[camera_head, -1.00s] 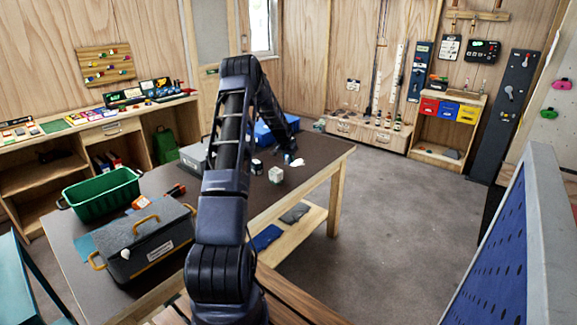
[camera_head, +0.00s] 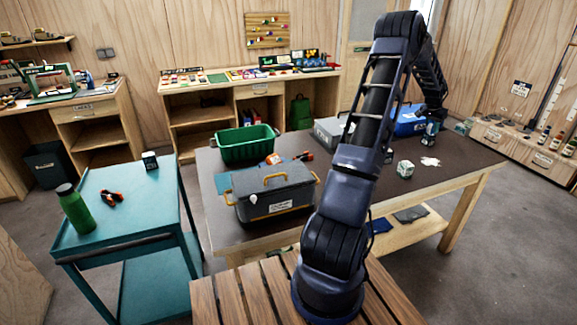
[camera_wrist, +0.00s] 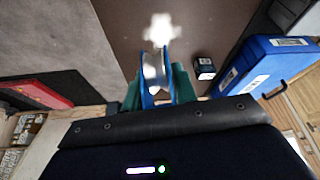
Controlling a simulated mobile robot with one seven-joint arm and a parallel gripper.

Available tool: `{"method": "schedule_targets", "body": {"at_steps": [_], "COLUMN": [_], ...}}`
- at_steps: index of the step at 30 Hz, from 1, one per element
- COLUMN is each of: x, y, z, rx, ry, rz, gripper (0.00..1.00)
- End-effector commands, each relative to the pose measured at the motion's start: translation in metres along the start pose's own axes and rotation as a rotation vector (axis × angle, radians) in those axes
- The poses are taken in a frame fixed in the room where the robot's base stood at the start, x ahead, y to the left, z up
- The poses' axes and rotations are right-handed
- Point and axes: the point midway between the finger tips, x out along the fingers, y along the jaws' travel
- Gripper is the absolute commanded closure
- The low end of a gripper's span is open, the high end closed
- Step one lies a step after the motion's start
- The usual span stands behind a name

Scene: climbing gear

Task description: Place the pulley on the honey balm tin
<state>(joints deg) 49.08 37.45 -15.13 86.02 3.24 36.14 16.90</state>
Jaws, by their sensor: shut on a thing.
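My gripper (camera_wrist: 155,92) is shut on the pulley (camera_wrist: 152,72), a blue and silver piece upright between its green fingers in the wrist view. In the head view my gripper (camera_head: 430,132) is above the far right of the brown table; the pulley is too small to make out there. A small dark container with a white label (camera_wrist: 204,68) stands on the table, apart from the gripper. A similar dark container (camera_head: 150,160) stands on the teal cart. A white and green block-like container (camera_head: 405,169) stands on the table. I cannot read which is the honey balm tin.
The brown table (camera_head: 462,156) also holds a green bin (camera_head: 245,146), a grey toolbox (camera_head: 272,196), a blue case (camera_head: 408,124) and a white patch (camera_head: 430,162). The teal cart (camera_head: 125,205) carries a green bottle (camera_head: 74,208) and an orange-black tool (camera_head: 112,197).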

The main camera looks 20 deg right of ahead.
Motion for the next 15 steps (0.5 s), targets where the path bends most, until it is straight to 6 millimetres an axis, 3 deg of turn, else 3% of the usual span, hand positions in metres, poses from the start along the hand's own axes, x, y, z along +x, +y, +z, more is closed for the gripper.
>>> {"method": "schedule_targets", "body": {"at_steps": [5,8,15], "x": [-0.002,-0.005,-0.022], "y": [-0.020,-0.047,-0.126], "z": [0.013,0.032,0.097], "rx": [-0.054,-0.132,-0.391], "ry": [0.000,0.000,0.000], "rz": [-0.024,-0.057,-0.164], "gripper": [0.96,0.96,0.96]}}
